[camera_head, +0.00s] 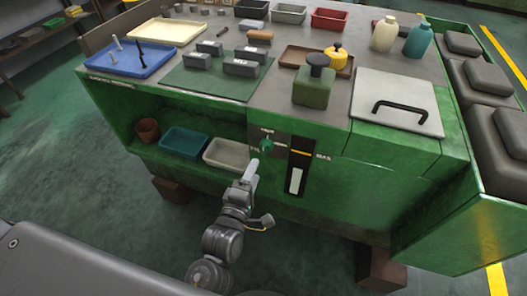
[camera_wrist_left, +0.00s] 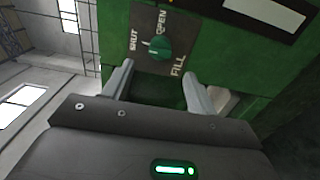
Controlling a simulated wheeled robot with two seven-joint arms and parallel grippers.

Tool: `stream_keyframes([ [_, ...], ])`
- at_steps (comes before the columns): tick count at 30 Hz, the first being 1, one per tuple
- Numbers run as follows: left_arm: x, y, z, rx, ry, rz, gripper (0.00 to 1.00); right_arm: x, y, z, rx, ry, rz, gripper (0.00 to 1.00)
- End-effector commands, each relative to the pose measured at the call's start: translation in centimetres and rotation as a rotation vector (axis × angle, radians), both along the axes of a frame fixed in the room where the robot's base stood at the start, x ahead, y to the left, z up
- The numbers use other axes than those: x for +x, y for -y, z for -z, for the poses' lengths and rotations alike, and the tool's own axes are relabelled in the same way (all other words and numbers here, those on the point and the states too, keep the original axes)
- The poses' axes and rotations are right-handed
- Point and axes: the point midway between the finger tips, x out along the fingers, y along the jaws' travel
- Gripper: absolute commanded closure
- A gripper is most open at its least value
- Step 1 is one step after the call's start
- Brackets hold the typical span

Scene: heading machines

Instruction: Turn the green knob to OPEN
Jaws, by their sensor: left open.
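The green knob (camera_head: 266,145) sits on a dark label plate on the front of the green bench. In the left wrist view the knob (camera_wrist_left: 159,47) shows close up, with the words SHUT, OPEN and FILL around it. A small pale mark shows on its left side, toward SHUT. My left gripper (camera_head: 255,168) is just in front of and below the knob in the head view. In the wrist view the left gripper (camera_wrist_left: 159,72) is open, its fingers apart below the knob, with nothing between them. My right gripper is not in view.
Right of the knob is a black gauge panel (camera_head: 298,168) with a white strip. Left of it, a shelf holds a grey tray (camera_head: 226,154), a teal tray (camera_head: 184,143) and a brown pot (camera_head: 147,130).

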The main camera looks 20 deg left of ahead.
Motion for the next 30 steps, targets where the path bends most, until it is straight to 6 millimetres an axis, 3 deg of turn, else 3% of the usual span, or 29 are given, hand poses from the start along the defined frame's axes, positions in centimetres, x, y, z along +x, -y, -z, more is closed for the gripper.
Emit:
stream_keyframes([
  [6,4.3,0.2,-0.2,0.002,0.003,-0.001,0.42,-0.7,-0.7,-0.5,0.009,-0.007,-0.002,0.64],
  [13,7.6,0.5,-0.1,0.002,0.001,0.000,0.42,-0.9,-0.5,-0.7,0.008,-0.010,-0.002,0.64],
  [26,8.8,0.5,0.0,0.002,-0.001,0.000,0.42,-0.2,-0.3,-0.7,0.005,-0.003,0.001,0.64],
  [30,8.8,0.5,0.0,0.002,-0.001,0.000,0.57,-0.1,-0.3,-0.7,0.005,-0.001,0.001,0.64],
])
